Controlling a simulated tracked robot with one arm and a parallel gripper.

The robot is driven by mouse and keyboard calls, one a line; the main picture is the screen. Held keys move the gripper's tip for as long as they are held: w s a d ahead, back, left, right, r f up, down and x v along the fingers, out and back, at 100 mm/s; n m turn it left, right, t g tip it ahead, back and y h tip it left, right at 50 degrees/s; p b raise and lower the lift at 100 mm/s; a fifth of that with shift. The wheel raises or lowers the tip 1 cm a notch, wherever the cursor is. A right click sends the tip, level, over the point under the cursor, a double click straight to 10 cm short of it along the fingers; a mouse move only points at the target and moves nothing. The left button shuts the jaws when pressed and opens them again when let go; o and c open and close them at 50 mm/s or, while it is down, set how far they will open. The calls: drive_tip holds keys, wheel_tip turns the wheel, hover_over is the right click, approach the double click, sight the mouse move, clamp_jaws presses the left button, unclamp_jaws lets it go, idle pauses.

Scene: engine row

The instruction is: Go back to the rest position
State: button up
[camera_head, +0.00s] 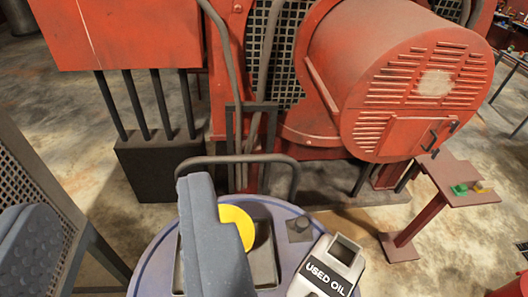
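My gripper (115,225) shows as two thick grey-blue fingers, one at the lower left edge and one in the lower middle. The right finger is in front of a blue-purple round top (158,268) and partly hides a yellow disc (238,222) there. I cannot tell whether the finger touches the disc. No rest position is marked in this view.
A light grey "USED OIL" container (325,272) stands at the round top's right, near a dark handle bar (240,160). Red machinery (395,75) fills the back. A red stand (440,200) holds small green and yellow items. A mesh panel (25,165) is at left.

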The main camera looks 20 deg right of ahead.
wheel_tip(320, 180, down, 14)
drive_tip(key=b, duration=1.3)
drive_tip(key=shift+r, duration=0.25)
drive_tip(key=shift+w, duration=0.1)
